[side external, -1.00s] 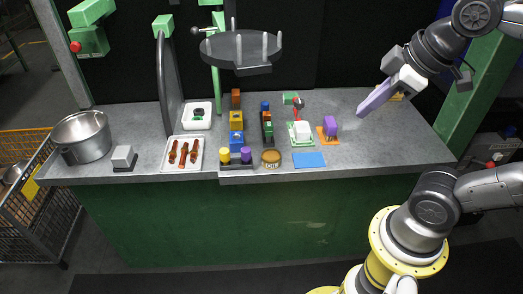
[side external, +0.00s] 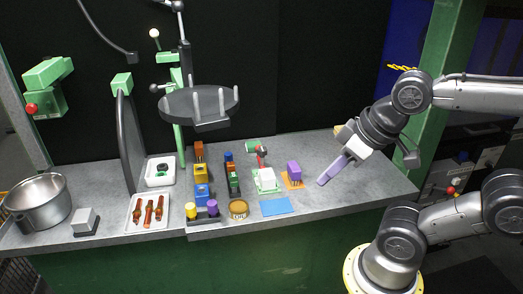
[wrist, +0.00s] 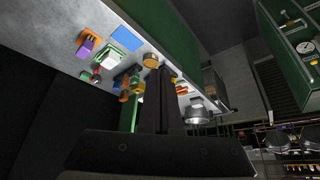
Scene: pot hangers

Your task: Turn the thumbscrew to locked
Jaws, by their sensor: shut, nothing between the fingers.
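I cannot tell for sure which part is the thumbscrew. A red knob (side external: 31,109) sits on a green block (side external: 50,73) at the far left. A small red part (side external: 262,155) with a green head stands behind the white block on the bench. A green post (side external: 178,122) carries levers with ball ends beside the round dark rack (side external: 200,103). No lock marking is readable.
The grey bench (side external: 345,205) is clear at right. A purple block (side external: 293,170) on an orange base and a blue mat (side external: 277,206) lie left of my gripper. Several coloured blocks, a tray of sausage-like pieces (side external: 149,212) and a steel pot (side external: 38,202) stand further left.

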